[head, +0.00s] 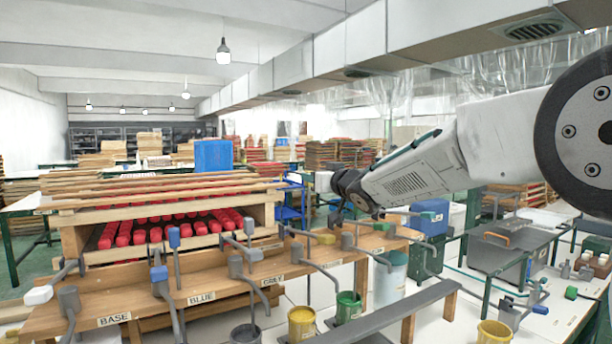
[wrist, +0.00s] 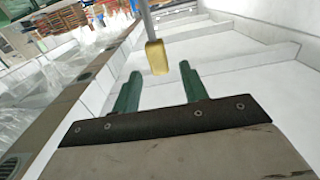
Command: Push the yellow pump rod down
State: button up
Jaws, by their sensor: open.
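A yellow block-shaped handle (wrist: 156,57) on the end of a grey rod (wrist: 146,18) shows in the wrist view, just beyond the fingertips and roughly between them. In the head view, a yellow handle (head: 326,239) sits on a grey rod above the wooden rack, right of the label GREY. My gripper (head: 339,216) is close above and to the right of that handle in the head view. In the wrist view, the green fingers of my gripper (wrist: 160,70) are apart with nothing between them. I cannot tell whether they touch the handle.
Other grey rods with blue (head: 174,237) and white (head: 38,295) handles stand along the wooden rack (head: 190,290). Yellow (head: 302,322) and green (head: 348,306) paint pots stand below. Red pieces (head: 165,234) fill a crate at left.

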jog(key=x, duration=0.6)
jog(key=shift+w, duration=0.1)
jog(key=shift+c, duration=0.3)
